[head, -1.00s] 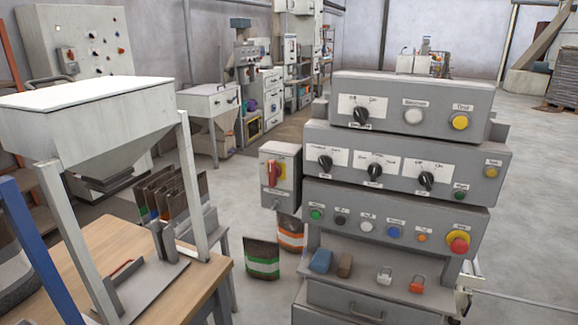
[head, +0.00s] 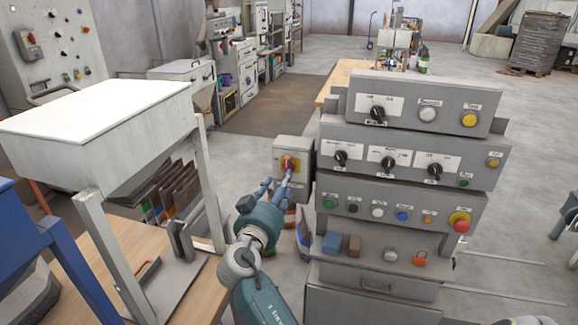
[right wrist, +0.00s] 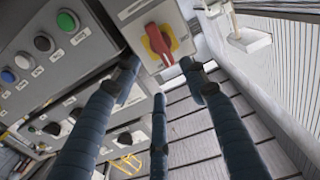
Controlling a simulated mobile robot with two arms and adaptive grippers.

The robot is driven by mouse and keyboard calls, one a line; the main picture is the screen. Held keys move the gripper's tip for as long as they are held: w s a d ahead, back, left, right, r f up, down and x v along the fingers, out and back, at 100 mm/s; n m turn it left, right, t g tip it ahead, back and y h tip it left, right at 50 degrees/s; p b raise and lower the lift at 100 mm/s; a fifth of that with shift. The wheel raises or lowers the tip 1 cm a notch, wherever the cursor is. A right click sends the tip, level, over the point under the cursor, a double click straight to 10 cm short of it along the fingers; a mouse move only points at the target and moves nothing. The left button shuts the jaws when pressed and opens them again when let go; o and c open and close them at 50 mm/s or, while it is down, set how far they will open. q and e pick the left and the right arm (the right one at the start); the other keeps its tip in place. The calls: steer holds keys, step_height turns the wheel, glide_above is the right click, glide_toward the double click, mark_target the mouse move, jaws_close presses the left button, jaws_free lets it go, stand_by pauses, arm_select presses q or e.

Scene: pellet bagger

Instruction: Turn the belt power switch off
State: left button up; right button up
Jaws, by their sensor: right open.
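A grey switch box (head: 278,152) is fixed at the left side of the control panel. On its front is a red rotary handle (head: 289,163) on a yellow plate; its label is too small to read. My right gripper (head: 279,180) is open and empty just in front of the box, its fingers pointing at the handle and partly covering it. In the right wrist view the red handle (right wrist: 158,43) stands beyond the spread fingertips, roughly between the two upper ones, with no clear contact. My left gripper is out of view.
The grey control panel (head: 330,186) beside the box carries several knobs and buttons, including a red emergency-type button (head: 461,226). A white-lidded hopper (head: 85,115) on legs stands left of my right arm, over a wooden table (head: 110,275). Upright bags stand below it.

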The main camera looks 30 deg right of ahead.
mark_target(288, 168)
steer(key=p+x, duration=0.1)
steer(key=x, duration=0.6)
steer(key=shift+w+d, duration=0.2)
steer(key=shift+w, duration=0.15)
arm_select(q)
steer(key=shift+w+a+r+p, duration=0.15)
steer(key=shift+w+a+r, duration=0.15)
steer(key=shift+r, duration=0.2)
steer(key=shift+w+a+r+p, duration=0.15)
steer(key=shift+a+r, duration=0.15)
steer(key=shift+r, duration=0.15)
arm_select(e)
steer(key=shift+w+d+f, duration=0.1)
steer(key=shift+w+d, duration=0.4)
steer(key=c, duration=0.9)
